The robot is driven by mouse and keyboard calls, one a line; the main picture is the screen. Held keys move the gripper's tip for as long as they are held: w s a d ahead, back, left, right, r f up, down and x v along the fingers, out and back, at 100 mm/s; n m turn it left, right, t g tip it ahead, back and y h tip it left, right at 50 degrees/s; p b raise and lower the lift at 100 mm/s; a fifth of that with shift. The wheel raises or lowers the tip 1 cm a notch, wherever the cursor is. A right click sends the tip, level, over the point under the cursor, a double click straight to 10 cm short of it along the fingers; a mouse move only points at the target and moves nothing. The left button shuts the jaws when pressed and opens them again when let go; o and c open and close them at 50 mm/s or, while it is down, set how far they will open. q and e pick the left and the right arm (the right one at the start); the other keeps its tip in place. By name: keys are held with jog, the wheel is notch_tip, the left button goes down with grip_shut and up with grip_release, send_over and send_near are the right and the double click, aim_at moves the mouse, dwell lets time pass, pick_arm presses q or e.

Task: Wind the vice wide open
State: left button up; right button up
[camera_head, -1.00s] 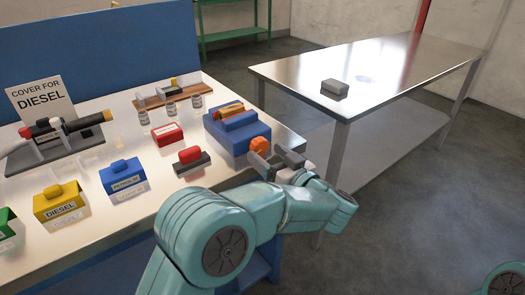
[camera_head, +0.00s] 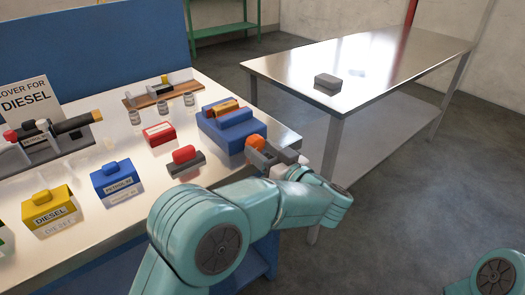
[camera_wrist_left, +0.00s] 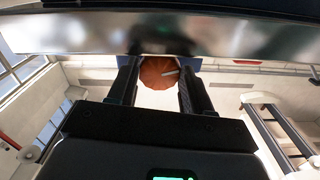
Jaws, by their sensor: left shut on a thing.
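The blue vice (camera_head: 217,132) stands at the right end of the bench, with an orange-brown piece (camera_head: 224,108) lying between its blue blocks. Its round orange knob (camera_head: 257,142) faces the bench's right side. My left gripper (camera_head: 268,153) is at this knob, shut on it. In the left wrist view the knob (camera_wrist_left: 158,71) sits between the two dark fingers, with a pale mark on its face. The fingers partly cover the knob in the head view. My right gripper is out of view.
A red-topped block (camera_head: 184,164) and a red box (camera_head: 159,134) lie left of the vice. Blue (camera_head: 115,181) and yellow (camera_head: 50,209) labelled covers stand nearer the front. A steel table (camera_head: 390,62) with a grey block (camera_head: 327,83) stands to the right, across a gap.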

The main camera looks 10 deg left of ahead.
pick_arm(q)
jog(key=n+b, duration=0.1)
jog(key=n, duration=0.1)
jog(key=shift+f+n, duration=0.15)
jog(key=shift+n, duration=0.25)
jog(key=shift+n+b, duration=0.3)
jog(key=shift+n, duration=0.4)
jog(key=shift+r, duration=0.2)
jog(key=o, duration=1)
jog(key=shift+o, duration=0.2)
